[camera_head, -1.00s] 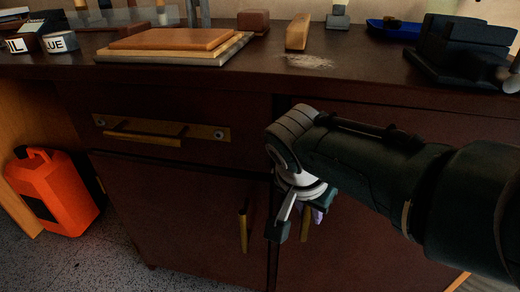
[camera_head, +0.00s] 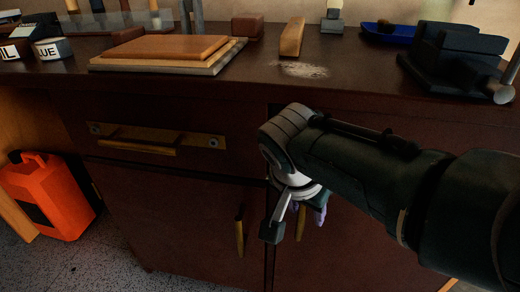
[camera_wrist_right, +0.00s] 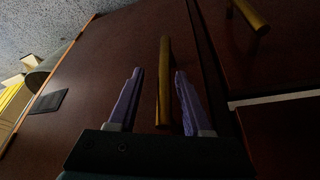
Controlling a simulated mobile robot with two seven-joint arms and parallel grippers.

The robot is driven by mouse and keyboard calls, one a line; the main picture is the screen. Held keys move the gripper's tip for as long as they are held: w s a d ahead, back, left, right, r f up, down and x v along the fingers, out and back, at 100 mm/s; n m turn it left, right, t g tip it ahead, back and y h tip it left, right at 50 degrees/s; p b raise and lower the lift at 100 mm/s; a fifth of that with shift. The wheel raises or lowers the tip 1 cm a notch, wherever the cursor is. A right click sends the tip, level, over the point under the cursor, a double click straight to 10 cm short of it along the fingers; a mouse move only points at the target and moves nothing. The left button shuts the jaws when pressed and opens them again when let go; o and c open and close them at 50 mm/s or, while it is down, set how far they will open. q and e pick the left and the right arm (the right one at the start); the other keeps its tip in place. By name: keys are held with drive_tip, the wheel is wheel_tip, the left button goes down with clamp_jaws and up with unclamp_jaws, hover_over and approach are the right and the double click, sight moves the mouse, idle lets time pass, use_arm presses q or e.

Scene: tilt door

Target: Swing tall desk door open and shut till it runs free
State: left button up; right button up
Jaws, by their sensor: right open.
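The dark brown desk has two tall doors below its top. The right door (camera_head: 350,240) looks shut, and its upper part is hidden behind my right arm. Its brass bar handle (camera_head: 300,222) hangs upright near the gap between the doors. My right gripper (camera_head: 297,210) is at that handle. In the right wrist view its purple fingers (camera_wrist_right: 158,75) are apart, with the handle (camera_wrist_right: 164,85) between them and space on both sides. The left door (camera_head: 180,220) looks shut, with its own upright handle (camera_head: 240,237). My left gripper is not in view.
A drawer with a brass handle (camera_head: 140,145) is above the left door. An orange canister (camera_head: 50,195) stands on the floor at left. The desktop holds wooden boards (camera_head: 165,50), a wooden block (camera_head: 292,37), a blue tray (camera_head: 390,36) and a dark vise (camera_head: 460,60).

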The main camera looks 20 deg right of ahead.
drive_tip(key=p+v, duration=0.5)
drive_tip(key=v, duration=0.3)
drive_tip(key=shift+r, duration=0.15)
drive_tip(key=s+d+r+n+y+p, duration=0.1)
drive_tip(key=s+r+n+p, duration=0.45)
drive_tip(key=r+p, duration=0.7)
drive_tip(key=s+d+r+n+y+p, duration=0.1)
drive_tip(key=s+r+n+y+p, duration=0.15)
drive_tip(key=s+r+p, duration=1)
drive_tip(key=s+r+n+p, duration=0.45)
drive_tip(key=r+p, duration=0.45)
drive_tip(key=r, duration=0.7)
drive_tip(key=w+p+v, duration=0.2)
drive_tip(key=p+v, duration=0.9)
drive_tip(key=p, duration=0.1)
drive_tip(key=w+r+p+v, duration=0.1)
drive_tip(key=w+p+v, duration=0.2)
drive_tip(key=p+v, duration=0.8)
drive_tip(key=w+r+p+v, duration=0.1)
drive_tip(key=w+p+v, duration=0.2)
drive_tip(key=p+v, duration=0.9)
drive_tip(key=shift+w+d+r+t+p, duration=0.3)
drive_tip(key=shift+w+d+r+t, duration=0.1)
drive_tip(key=shift+w, duration=0.1)
